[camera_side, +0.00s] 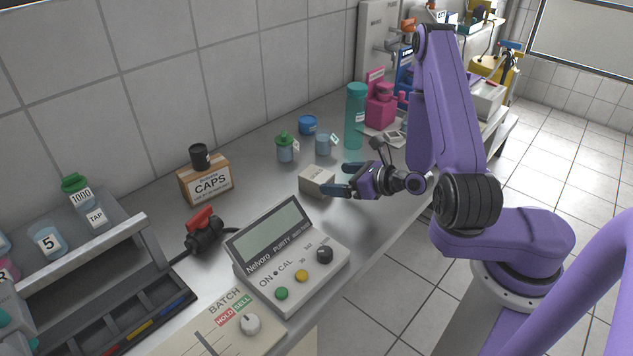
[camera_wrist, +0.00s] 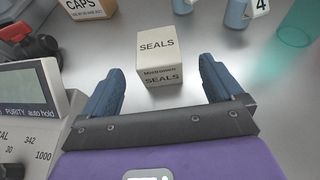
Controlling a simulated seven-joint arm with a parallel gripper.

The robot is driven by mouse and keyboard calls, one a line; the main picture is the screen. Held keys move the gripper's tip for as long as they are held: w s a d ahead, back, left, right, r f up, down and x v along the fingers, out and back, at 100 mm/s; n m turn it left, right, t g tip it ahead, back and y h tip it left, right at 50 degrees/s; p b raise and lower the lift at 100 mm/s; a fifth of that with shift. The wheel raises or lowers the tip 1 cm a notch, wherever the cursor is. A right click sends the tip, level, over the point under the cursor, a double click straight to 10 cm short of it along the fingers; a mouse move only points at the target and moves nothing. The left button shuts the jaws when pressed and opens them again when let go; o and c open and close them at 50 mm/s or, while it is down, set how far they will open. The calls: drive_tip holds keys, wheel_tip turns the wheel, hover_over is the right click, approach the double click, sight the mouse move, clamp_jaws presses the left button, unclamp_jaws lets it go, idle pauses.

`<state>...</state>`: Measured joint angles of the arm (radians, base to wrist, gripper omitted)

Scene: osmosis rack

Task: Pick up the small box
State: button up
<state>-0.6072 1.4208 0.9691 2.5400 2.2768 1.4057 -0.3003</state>
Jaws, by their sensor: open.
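The small box (camera_side: 317,181) is pale, almost a cube, and stands on the steel bench in the side view. In the wrist view the small box (camera_wrist: 160,58) reads SEALS on its top and front. My gripper (camera_side: 340,189) has dark blue fingers and is low over the bench, just right of the box. In the wrist view my gripper (camera_wrist: 160,88) is open, with one finger on each side of the box's near end. Gaps show between the fingers and the box, and most of the box lies beyond the fingertips.
A grey Nelvoro meter (camera_side: 290,255) stands in front of the box. A CAPS box (camera_side: 206,181) with a black cap is to the left. Bare bench surrounds the box.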

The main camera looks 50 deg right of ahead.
sight(317, 178)
drive_tip(key=shift+x, duration=3.95)
drive_tip(key=shift+a+r, duration=0.1)
drive_tip(key=c, duration=1)
